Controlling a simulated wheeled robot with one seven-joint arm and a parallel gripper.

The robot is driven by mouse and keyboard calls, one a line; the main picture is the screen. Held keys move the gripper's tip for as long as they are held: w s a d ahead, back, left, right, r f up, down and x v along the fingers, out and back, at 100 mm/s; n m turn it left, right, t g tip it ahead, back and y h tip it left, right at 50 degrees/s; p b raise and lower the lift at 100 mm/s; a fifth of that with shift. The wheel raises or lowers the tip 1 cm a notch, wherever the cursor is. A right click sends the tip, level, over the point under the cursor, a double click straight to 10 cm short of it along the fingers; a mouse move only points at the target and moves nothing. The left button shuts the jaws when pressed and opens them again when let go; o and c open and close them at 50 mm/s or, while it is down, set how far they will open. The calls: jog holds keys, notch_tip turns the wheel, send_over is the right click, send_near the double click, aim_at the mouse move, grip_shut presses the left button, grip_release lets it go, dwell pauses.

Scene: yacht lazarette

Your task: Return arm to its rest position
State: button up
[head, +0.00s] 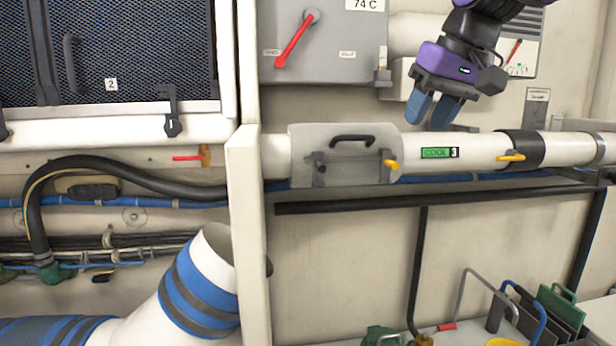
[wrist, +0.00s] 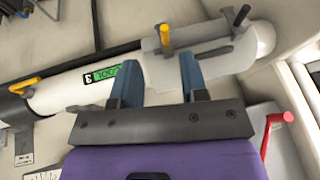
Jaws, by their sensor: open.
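My gripper (head: 433,110) is at the upper right in the head view, pointing down, with its blue fingers apart and nothing between them. It hangs in front of the wall, just above the white pipe (head: 470,153) labelled COOL 3. In the wrist view my gripper (wrist: 158,85) shows its two blue fingers spread and empty. The same pipe (wrist: 60,95) runs behind the fingers there, with its green label left of them. I cannot tell whether the fingers touch the pipe.
A grey box with a red lever (head: 295,40) is left of my gripper. A gauge panel (head: 518,55) is behind my arm at right. The pipe carries a grey hatch cover (head: 335,165) and yellow handles (head: 511,156). Below are a black rail (head: 350,204) and several green items (head: 562,310).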

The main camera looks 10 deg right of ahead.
jog(key=s+d+f+h, duration=0.2)
jog(key=s+d+f, duration=0.2)
jog(key=s+f, duration=1.2)
jog(key=shift+d+f+t, duration=0.15)
jog(key=shift+f+t, duration=0.1)
jog(key=shift+t, duration=0.15)
